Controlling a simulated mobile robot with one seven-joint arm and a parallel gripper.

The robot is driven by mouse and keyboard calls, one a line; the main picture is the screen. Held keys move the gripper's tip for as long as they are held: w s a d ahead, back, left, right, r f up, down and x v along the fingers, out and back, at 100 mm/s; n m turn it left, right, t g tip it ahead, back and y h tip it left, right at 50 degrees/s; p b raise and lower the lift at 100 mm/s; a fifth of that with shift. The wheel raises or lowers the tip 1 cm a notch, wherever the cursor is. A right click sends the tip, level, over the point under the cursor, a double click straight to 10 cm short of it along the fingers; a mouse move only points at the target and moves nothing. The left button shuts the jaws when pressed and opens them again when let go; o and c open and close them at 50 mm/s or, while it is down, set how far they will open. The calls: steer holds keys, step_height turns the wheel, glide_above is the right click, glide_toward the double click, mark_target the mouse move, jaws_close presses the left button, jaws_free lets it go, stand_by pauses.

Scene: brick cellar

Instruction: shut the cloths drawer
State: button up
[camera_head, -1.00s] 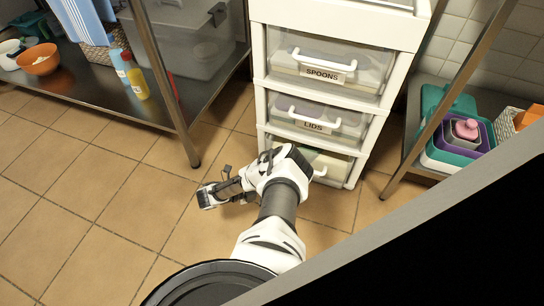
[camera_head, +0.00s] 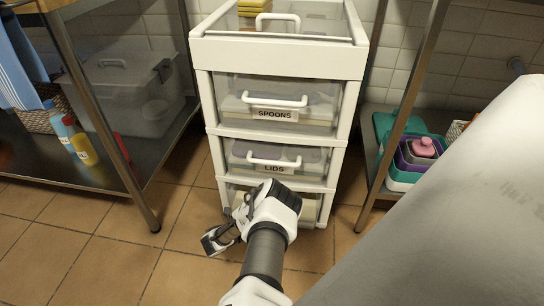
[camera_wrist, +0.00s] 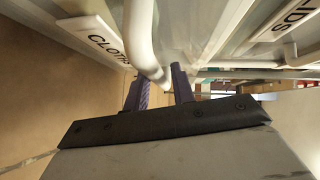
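The cloths drawer (camera_head: 308,211) is the lowest drawer of a white unit. My arm hides much of its front in the head view, so how far it stands out is unclear. In the wrist view its CLOTHS label (camera_wrist: 106,42) is at upper left, beside its white bar handle (camera_wrist: 143,35). My gripper (camera_wrist: 160,82) has its two dark fingers apart, with the handle running down between them. Whether they press on the handle cannot be told. In the head view my gripper (camera_head: 218,241) is low in front of the unit, to the left.
The LIDS drawer (camera_head: 279,160) and SPOONS drawer (camera_head: 276,104) above look closed. A steel shelf (camera_head: 60,160) stands left, another shelf (camera_head: 375,182) with stacked tubs (camera_head: 412,160) right. Tiled floor (camera_head: 100,265) in front is open at left.

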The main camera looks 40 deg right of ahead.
steer(key=shift+d, duration=0.55)
jaws_close()
steer(key=shift+w+d+b, duration=0.4)
steer(key=shift+w+d, duration=1)
steer(key=shift+d, duration=0.2)
jaws_free()
steer(key=shift+a, duration=0.1)
steer(key=w+a+r+p, duration=0.1)
steer(key=a+p, duration=0.4)
steer(key=a, duration=0.8)
steer(key=shift+a+r, duration=0.2)
steer(key=shift+r, duration=0.25)
